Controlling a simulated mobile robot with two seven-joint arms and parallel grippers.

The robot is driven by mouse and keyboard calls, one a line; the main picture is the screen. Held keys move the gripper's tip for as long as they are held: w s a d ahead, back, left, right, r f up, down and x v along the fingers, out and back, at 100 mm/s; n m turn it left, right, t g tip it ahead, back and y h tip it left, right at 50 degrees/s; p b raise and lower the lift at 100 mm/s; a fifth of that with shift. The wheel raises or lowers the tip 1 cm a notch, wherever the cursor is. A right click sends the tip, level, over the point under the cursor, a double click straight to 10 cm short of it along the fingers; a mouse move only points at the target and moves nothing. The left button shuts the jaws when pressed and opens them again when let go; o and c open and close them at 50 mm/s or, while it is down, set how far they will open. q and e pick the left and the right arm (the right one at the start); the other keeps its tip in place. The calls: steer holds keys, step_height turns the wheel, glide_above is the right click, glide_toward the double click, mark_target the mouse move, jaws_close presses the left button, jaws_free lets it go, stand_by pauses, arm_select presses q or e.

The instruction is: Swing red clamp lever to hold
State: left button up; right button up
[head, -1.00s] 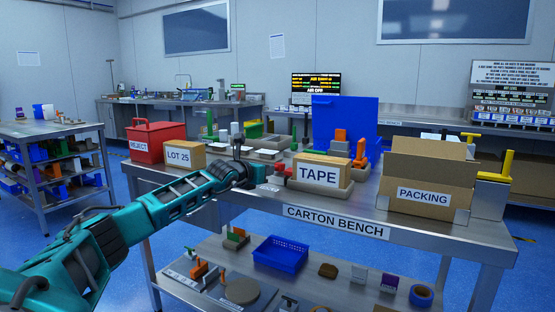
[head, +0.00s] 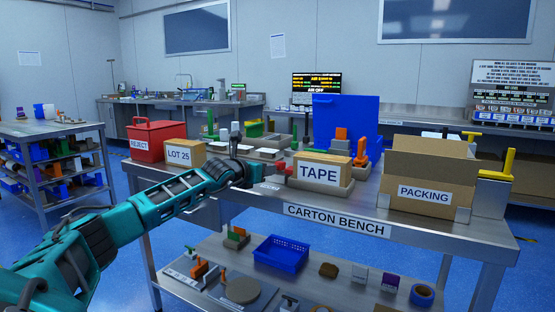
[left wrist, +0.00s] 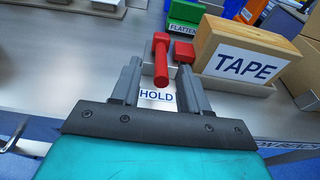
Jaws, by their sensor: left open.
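The red clamp lever (left wrist: 161,60) is a red bar with a rounded end, seen in the left wrist view. Its near end lies between the two fingers of my left gripper (left wrist: 159,72), which is open, with a gap visible on each side. A white HOLD label (left wrist: 157,96) lies below the lever's near end. A red block (left wrist: 184,52) stands just right of the lever, by the right fingertip. In the head view my left gripper (head: 264,175) is at the red clamp parts (head: 281,167), and the lever is too small there to make out. My right gripper is not in view.
A TAPE carton (head: 319,173) stands close right of the clamp on the carton bench (head: 400,224). A green FLATTEN block (left wrist: 186,12) is behind the lever. A LOT 25 box (head: 180,155), red REJECT bin (head: 155,138) and PACKING carton (head: 424,195) also stand on the bench.

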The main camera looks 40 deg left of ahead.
arm_select(q)
steer(key=v, duration=0.7)
steer(key=shift+s, duration=0.2)
steer(key=shift+r, duration=0.15)
stand_by(0.5)
